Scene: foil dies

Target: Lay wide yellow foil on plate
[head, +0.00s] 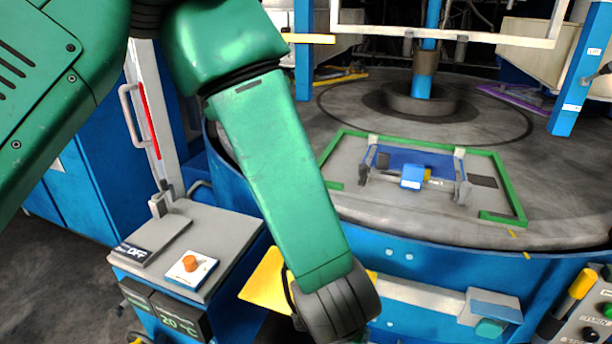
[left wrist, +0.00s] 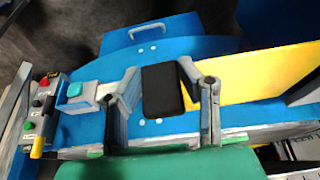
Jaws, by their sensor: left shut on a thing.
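The wide yellow foil (head: 262,285) shows in the head view on both sides of my left wrist, in front of the round blue machine. In the left wrist view the foil (left wrist: 250,76) reaches from beside the right finger to the right edge. My left gripper (left wrist: 163,88) is shut on the foil; a black pad shows between its fingers. My arm hides the grip and the foil's middle in the head view. The grey plate (head: 400,212) lies inside a green frame on the machine's round top, apart from the foil. My right gripper is not in view.
A blue sheet (head: 408,158) and a grey bracket with a blue block (head: 412,178) are on the plate. A white frame (head: 420,35) hangs behind.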

